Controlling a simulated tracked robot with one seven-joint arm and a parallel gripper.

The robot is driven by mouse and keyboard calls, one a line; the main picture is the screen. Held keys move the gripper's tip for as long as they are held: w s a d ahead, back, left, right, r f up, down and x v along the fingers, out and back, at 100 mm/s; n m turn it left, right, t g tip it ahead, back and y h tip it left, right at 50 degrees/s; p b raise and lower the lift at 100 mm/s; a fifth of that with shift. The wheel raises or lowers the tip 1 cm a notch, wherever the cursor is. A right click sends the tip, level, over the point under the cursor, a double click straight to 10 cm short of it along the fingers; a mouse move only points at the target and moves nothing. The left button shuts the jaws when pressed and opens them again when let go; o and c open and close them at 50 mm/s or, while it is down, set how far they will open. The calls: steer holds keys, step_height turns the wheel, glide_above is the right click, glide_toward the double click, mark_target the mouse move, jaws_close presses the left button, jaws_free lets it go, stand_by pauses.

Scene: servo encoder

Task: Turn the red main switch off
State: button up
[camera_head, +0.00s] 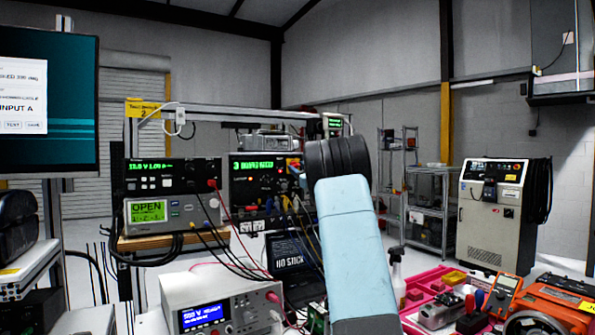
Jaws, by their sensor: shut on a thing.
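My arm rises through the middle of the view, with a light blue link and a black ribbed joint at its top. My gripper does not show; what it holds or touches is hidden. I cannot make out the red main switch for certain. A grey control cabinet (487,232) stands at the back right, with a dark panel and small coloured parts at its top. Small red parts also show on the bench instruments, too small to tell as a switch.
Stacked bench instruments (172,177) with many cables stand left of my arm. A white power supply (212,309) is in front of them. A monitor (48,105) is at the left. A pink tray (430,287), a multimeter (503,294) and an orange machine (555,308) fill the lower right.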

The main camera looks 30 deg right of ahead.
steer(key=n+y, duration=0.1)
steer(key=n, duration=0.1)
steer(key=n+g+y, duration=0.1)
steer(key=n, duration=0.2)
steer(key=shift+d+y, duration=0.1)
steer(key=shift+y, duration=0.2)
steer(key=n+g+y, duration=0.1)
steer(key=n+g, duration=0.1)
steer(key=n, duration=0.2)
steer(key=shift+n, duration=0.4)
steer(key=n, duration=0.2)
steer(key=n+g, duration=0.1)
steer(key=n, duration=0.1)
steer(key=shift+w+n+g+y, duration=0.1)
steer(key=shift+n+g+y, duration=0.2)
steer(key=shift+n+y, duration=0.1)
steer(key=shift+n+g, duration=0.5)
steer(key=shift+n, duration=0.6)
steer(key=o, duration=1.1)
steer(key=shift+r, duration=0.1)
steer(key=shift+c, duration=0.2)
steer(key=shift+r, duration=0.1)
steer(key=shift+d, duration=0.1)
